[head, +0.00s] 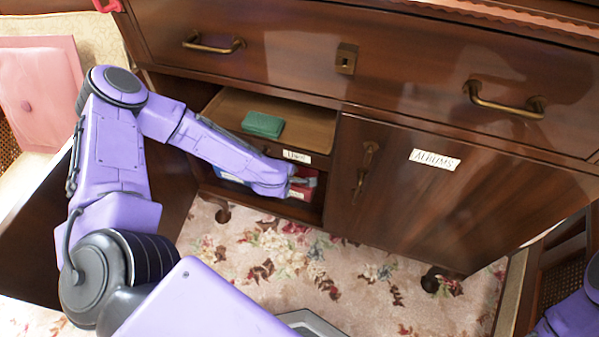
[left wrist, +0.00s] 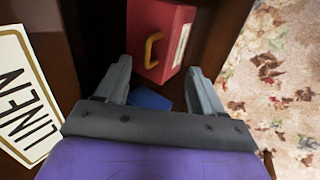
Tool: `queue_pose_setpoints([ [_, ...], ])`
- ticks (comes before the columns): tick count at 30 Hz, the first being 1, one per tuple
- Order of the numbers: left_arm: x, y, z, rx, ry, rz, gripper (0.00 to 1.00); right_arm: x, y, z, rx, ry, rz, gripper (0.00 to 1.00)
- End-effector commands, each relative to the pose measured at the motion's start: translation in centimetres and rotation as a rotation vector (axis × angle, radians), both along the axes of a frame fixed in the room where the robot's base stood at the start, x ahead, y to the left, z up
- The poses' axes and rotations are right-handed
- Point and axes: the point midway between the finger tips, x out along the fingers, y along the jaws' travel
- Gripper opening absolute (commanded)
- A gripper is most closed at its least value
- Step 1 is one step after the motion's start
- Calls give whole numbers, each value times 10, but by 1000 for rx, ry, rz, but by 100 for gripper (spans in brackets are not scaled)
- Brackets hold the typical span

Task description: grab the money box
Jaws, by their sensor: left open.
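A red box (left wrist: 164,42) with a yellow handle and a white label stands in the lower compartment of the cabinet. Its label cannot be read. In the head view the red box (head: 300,196) shows only in part behind my left gripper (head: 306,181). In the left wrist view my left gripper (left wrist: 160,88) is open and empty, its fingers pointing toward the red box, which appears ahead of and between the tips. A blue object (left wrist: 148,99) lies below and beside the box. My right gripper is out of view.
An open drawer (head: 240,105) labelled LINEN (head: 297,156) holds a green box (head: 263,124) above my left forearm. A closed door labelled ALBUMS (head: 435,160) is to the right. An open wooden door (head: 170,205) stands at left. Floral carpet (head: 330,275) lies in front.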

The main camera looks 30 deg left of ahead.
Motion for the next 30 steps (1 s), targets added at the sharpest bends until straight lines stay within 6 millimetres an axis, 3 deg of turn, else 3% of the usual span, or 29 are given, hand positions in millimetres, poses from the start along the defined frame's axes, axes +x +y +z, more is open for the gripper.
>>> queue_pose_setpoints([
  [12, 37, 1, -54, 2, 2, -4, 68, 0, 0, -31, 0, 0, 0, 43],
  [20, 42, 1, -55, 1, -1, -7, 68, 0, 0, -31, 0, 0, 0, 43],
  [21, 42, 1, -55, 1, -1, -7, 65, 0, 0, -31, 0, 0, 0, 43],
  [23, 42, 1, -55, 1, 0, -7, 46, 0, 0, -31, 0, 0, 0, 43],
  [27, 42, 1, -55, 2, 0, -6, 0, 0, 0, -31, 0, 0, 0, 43],
  [30, 42, 1, -55, 2, 0, -6, 0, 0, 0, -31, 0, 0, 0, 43],
])
